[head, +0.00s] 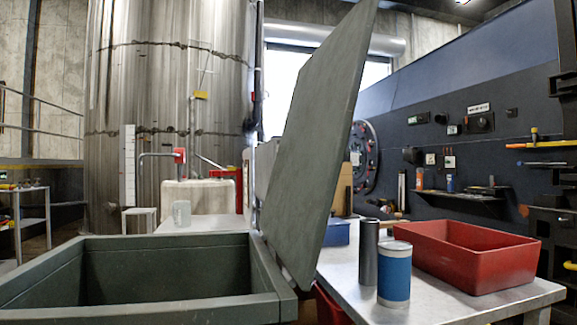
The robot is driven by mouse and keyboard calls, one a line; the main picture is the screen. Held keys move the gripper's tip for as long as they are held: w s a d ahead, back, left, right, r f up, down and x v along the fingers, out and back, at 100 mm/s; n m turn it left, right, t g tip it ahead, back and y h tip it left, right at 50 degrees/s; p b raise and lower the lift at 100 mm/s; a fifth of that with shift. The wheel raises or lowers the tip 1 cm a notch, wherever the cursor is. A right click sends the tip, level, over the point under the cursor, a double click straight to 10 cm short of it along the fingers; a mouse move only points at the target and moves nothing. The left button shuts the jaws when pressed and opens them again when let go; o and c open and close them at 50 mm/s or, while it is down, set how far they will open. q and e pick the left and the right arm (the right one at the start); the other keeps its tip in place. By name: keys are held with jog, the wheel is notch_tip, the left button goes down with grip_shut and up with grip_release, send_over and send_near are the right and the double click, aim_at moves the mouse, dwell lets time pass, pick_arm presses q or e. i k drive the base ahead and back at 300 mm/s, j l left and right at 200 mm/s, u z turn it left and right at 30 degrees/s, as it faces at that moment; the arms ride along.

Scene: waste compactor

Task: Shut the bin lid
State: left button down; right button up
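The bin (180,312) is a grey-green open box at the lower left, its rim and inner walls in view. Its lid (318,140) is a large flat grey-green panel. The lid stands raised at the bin's right side, close to upright and with its top leaning to the right. The part of the bin's inside that shows looks empty, and its floor is cut off by the frame. Neither of my grippers shows in the head view.
A metal table (440,308) stands right of the lid. It carries a blue-banded cylinder (395,275), a dark cylinder (368,252) and a red tray (465,255). A pale mug (181,214) stands on a surface behind the bin. The space above the bin opening looks clear.

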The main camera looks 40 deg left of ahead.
aim_at(301, 196)
jog(key=i+l+u, duration=0.15)
jog(key=u, duration=0.3)
jog(key=i+l+u, duration=0.3)
jog(key=u, duration=0.15)
jog(key=i+l+u, duration=0.25)
jog(key=u, duration=0.2)
jog(key=i+l+u, duration=0.15)
jog(key=l+u, duration=0.8)
jog(key=i+j, duration=0.05)
jog(key=j, duration=0.05)
